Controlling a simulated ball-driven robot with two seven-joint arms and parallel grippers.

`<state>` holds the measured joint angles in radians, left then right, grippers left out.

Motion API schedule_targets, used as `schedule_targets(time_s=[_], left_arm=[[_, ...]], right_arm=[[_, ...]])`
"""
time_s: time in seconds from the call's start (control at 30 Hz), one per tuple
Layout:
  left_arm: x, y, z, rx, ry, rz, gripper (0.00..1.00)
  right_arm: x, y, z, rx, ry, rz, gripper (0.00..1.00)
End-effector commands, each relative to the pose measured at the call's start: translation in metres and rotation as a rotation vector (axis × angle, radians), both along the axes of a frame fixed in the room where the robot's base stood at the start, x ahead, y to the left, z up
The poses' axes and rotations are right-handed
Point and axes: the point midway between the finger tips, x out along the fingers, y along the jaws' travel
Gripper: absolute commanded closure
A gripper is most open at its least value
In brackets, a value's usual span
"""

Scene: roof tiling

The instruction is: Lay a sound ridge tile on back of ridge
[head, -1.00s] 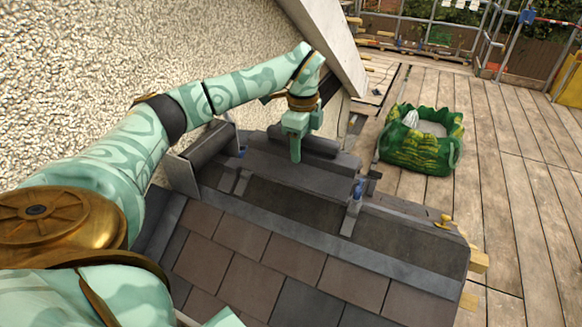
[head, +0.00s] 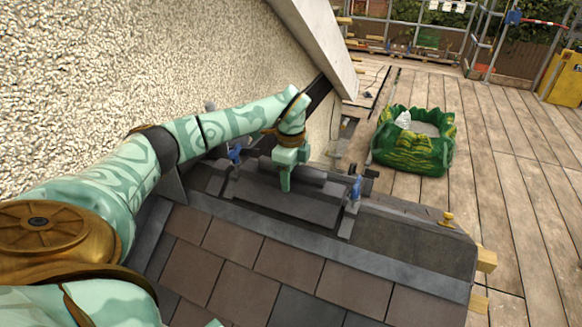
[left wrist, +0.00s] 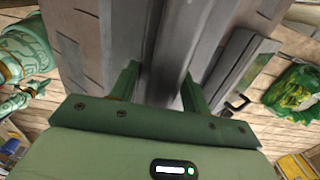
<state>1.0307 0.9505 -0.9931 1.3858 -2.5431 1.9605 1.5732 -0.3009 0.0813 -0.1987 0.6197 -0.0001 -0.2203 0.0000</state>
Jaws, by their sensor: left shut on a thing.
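My left gripper (head: 286,183) is shut on a dark grey ridge tile (head: 265,198), which lies along the roof ridge between two blue-handled pieces. The tile covers the stretch of ridge in the middle of the head view; whether it rests fully on the ridge I cannot tell. In the left wrist view my left gripper's fingers (left wrist: 160,88) stand on either side of the grey tile (left wrist: 178,45). The bare dark ridge (head: 395,232) runs on to the right.
Blue-handled pieces stand on the ridge to the right (head: 356,188) and left (head: 236,153) of the tile. Brown and grey roof tiles (head: 235,240) slope below. A rough wall (head: 120,70) is at the left. A green bag (head: 413,150) sits on the wooden deck, mostly clear around it.

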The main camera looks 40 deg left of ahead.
Motion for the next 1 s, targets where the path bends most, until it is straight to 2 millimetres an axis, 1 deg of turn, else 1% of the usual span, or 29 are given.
schedule_targets(time_s=[0.03, 0.13, 0.47, 0.5, 0.57, 0.87, 0.97, 1.0], left_arm=[[0.0, -0.001, -0.007, -0.002, -0.001, 0.0, 1.0], [0.001, -0.001, -0.019, -0.003, -0.002, 0.0, 1.0], [0.001, 0.0, -0.022, -0.002, -0.005, 0.0, 1.0], [0.0, 0.0, -0.024, 0.0, 0.0, -0.001, 0.48], [0.0, 0.0, -0.024, 0.0, 0.001, -0.001, 0.31], [0.0, 0.0, -0.022, 0.0, 0.0, -0.001, 0.31], [0.0, 0.0, -0.013, 0.0, -0.001, -0.001, 0.31], [0.001, 0.0, -0.006, 0.001, -0.003, -0.001, 0.31]], right_arm=[[0.0, 0.001, -0.001, 0.001, 0.0, 0.0, 1.0], [0.0, 0.003, -0.002, 0.003, 0.0, -0.001, 1.0], [0.0, 0.003, -0.002, 0.005, -0.001, -0.001, 1.0], [0.0, 0.003, -0.002, 0.004, -0.001, 0.0, 1.0], [0.0, 0.003, -0.002, 0.004, -0.001, 0.0, 1.0], [0.0, 0.003, -0.002, 0.003, -0.001, 0.0, 1.0], [0.001, 0.003, -0.001, 0.003, -0.001, 0.0, 1.0], [0.001, 0.003, 0.0, 0.004, -0.002, 0.0, 1.0]])
